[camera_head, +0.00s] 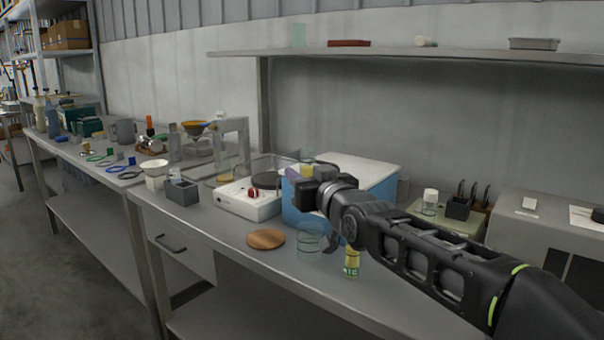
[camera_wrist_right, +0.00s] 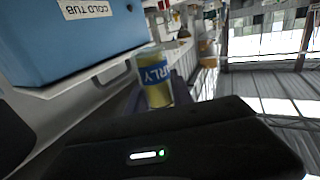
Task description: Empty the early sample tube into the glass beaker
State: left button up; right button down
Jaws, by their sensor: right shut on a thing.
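My right gripper (camera_head: 305,184) is shut on the early sample tube (camera_head: 307,169), above the bench in front of the blue cold tub. The tube has clear walls and yellow liquid. In the right wrist view the tube (camera_wrist_right: 153,82) shows its blue label with part of the word EARLY. The fingers hide part of the tube, and I cannot tell its exact tilt. A clear glass beaker (camera_head: 308,243) stands on the bench below the gripper, apart from the tube. Its inside looks empty. My left gripper is out of view.
A yellow-green labelled vial (camera_head: 351,264) stands right of the beaker, partly near my arm. A wooden disc (camera_head: 266,238) lies left of it. The cold tub (camera_head: 345,180) and a white hotplate (camera_head: 248,203) stand behind. Bare bench (camera_head: 215,225) lies left of the disc.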

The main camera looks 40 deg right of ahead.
jog(key=shift+s+a+f+m+g+y+p, duration=0.35)
jog(key=shift+m+g+p, duration=0.2)
jog(key=shift+p, duration=1.35)
jog(key=shift+s+a+f+m+g+y+p, duration=0.2)
jog(key=shift+a+f+m+g+p, duration=0.3)
jog(key=shift+p, duration=1.35)
jog(key=shift+s+a+f+m+g+y+p, duration=0.6)
jog(key=shift+m+g+y+p, duration=0.85)
jog(key=shift+p, duration=1.15)
jog(key=shift+s+a+f+m+g+y+p, duration=0.3)
jog(key=shift+a+m+g+y+p, duration=0.85)
jog(key=shift+p, duration=1.5)
jog(key=shift+s+a+f+m+g+y+p, duration=0.45)
jog(key=shift+m+g+y+p, duration=1)
jog(key=shift+g+y+p, duration=0.85)
jog(key=shift+s+r+t+p, duration=0.1)
jog(key=shift+s+t+p, duration=0.05)
jog(key=shift+t+p, duration=0.15)
